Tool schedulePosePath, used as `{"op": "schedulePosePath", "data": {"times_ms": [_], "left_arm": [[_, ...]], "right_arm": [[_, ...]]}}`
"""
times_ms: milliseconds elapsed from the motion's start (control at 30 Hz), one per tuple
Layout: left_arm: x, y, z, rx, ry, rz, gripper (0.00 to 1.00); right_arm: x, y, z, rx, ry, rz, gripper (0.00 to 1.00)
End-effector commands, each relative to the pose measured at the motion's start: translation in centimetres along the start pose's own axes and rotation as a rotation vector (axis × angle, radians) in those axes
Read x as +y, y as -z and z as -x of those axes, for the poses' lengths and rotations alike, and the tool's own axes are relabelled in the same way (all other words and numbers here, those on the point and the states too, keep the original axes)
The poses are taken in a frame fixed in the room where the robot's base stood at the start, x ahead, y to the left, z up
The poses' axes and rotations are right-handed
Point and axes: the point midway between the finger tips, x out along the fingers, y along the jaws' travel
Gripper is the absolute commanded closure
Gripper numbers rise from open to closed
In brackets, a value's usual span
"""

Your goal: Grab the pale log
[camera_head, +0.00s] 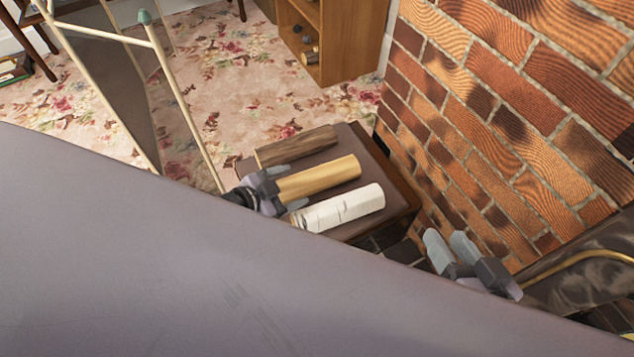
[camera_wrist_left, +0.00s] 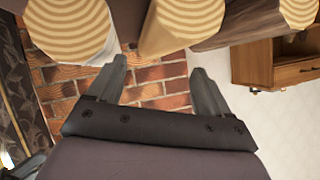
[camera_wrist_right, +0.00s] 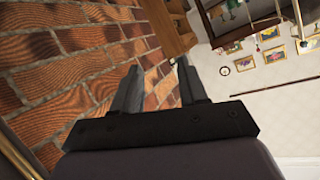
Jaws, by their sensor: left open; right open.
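Three logs lie side by side on a dark brown padded stool. The pale tan log (camera_head: 318,179) is in the middle, between a dark brown log (camera_head: 297,146) and a white-barked log (camera_head: 340,208). In the left wrist view the pale log's ringed end (camera_wrist_left: 188,18) shows at the top. My left gripper (camera_head: 286,188) is open at the pale log's left end, one finger on each side of its line; I cannot tell if they touch it. My right gripper (camera_head: 450,243) is open and empty in front of the brick wall, away from the logs.
The stool (camera_head: 397,204) stands against the brick wall (camera_head: 500,110). A cream-framed stand (camera_head: 180,95) rises left of my left gripper. A wooden shelf (camera_head: 340,35) stands at the back. A curved brass rail (camera_head: 580,258) is right of my right gripper. Floral carpet (camera_head: 235,75) lies open behind.

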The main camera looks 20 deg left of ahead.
Motion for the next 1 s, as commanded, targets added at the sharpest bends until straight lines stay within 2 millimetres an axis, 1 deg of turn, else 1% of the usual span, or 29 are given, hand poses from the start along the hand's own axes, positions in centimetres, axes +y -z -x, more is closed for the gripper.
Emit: {"op": "schedulePosePath", "data": {"times_ms": [33, 100, 267, 333, 500, 600, 700, 900, 933, 967, 1000], "left_arm": [[0.1, -0.2, -1.1, 0.003, 0.001, 0.001, 0.2], [0.1, -0.2, -1.9, 0.001, 0.0, 0.001, 0.2], [0.1, -0.1, -2.9, -0.001, -0.001, 0.001, 0.2], [0.1, -0.1, -3.5, 0.001, 0.0, 0.001, 0.2], [0.1, -0.2, -6.2, 0.002, 0.001, 0.001, 0.2], [0.1, -0.2, -7.2, 0.0, 0.0, 0.001, 0.2], [0.1, -0.1, -7.7, 0.0, -0.001, 0.001, 0.2], [0.1, 0.0, -7.6, -0.001, -0.002, 0.0, 0.2], [0.1, 0.0, -7.6, -0.001, -0.002, 0.0, 0.27], [0.1, 0.0, -7.6, -0.001, -0.002, 0.0, 0.36], [0.1, 0.0, -7.6, -0.001, -0.002, 0.0, 0.49]], "right_arm": [[-0.1, -0.3, -0.3, 0.006, 0.013, -0.012, 0.57], [-0.4, -0.3, -0.5, 0.01, 0.027, -0.024, 0.57], [-0.3, -0.3, -0.4, 0.02, 0.026, -0.015, 0.57], [-0.2, -0.4, -0.5, 0.025, 0.025, -0.01, 0.57], [0.3, -0.7, -0.2, 0.057, 0.01, 0.03, 0.57], [0.6, -0.6, 0.0, 0.073, -0.003, 0.056, 0.57], [0.7, -0.4, 0.2, 0.081, -0.009, 0.068, 0.57], [0.7, -0.3, 0.2, 0.081, -0.011, 0.07, 0.57], [0.7, -0.3, 0.2, 0.081, -0.011, 0.07, 0.57], [0.7, -0.3, 0.2, 0.081, -0.011, 0.07, 0.57], [0.7, -0.3, 0.2, 0.081, -0.011, 0.07, 0.57]]}}
